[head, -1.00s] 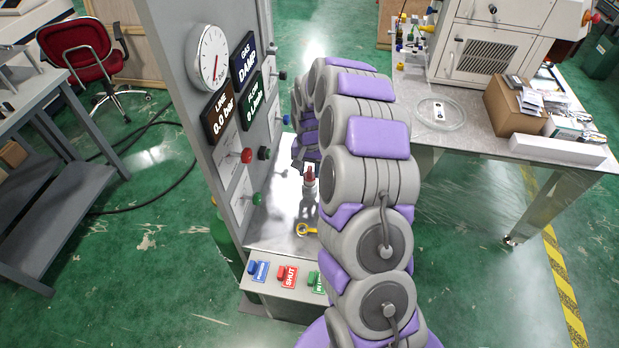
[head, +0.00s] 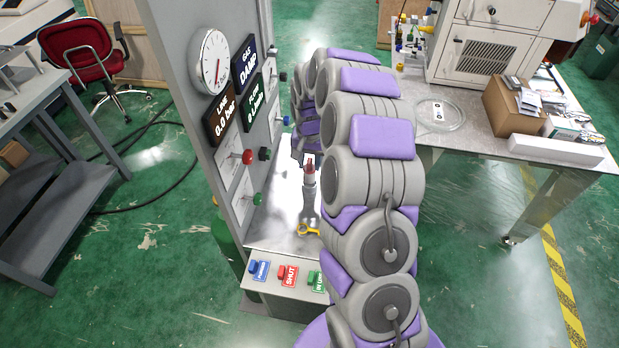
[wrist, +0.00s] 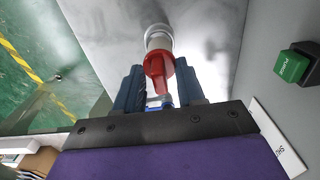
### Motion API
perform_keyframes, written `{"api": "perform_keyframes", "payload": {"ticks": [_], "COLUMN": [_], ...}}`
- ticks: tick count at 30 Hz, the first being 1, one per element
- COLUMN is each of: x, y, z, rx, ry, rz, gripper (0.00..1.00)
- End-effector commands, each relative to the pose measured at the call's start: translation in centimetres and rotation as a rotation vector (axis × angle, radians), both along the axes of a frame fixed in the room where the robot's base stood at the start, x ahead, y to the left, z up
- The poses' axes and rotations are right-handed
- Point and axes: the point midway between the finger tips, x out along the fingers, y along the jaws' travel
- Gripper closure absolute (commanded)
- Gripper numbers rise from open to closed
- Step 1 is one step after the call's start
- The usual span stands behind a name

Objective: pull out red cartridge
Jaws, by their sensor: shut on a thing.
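The red cartridge (wrist: 158,68) sits between the two dark blue fingers of my gripper (wrist: 160,88) in the wrist view. A pale, whitish-grey part (wrist: 158,36) shows just beyond its red body. In the head view the red cartridge (head: 309,165) is a small red piece on top of an upright grey holder (head: 309,197). My gripper is shut on the cartridge; in the head view its fingers are mostly hidden behind my arm. I cannot tell whether the cartridge is still seated in the holder.
A grey panel with a gauge (head: 209,62) and coloured knobs stands left of my arm. A yellow ring-shaped piece (head: 308,230) lies on the bench. Blue, red and green tagged buttons (head: 288,275) line its front. A green push button (wrist: 293,66) sits right in the wrist view.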

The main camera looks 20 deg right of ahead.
Motion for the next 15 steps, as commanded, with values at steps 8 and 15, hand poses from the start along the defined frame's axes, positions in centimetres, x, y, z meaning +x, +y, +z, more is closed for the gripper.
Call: {"api": "perform_keyframes", "payload": {"ticks": [8,15], "x": [0.1,0.1], "y": [0.0,0.0], "z": [1.1,2.0], "rx": [0.000,0.000], "ry": [-0.002,-0.002], "rz": [0.000,0.000], "gripper": [1.00,1.00]}}
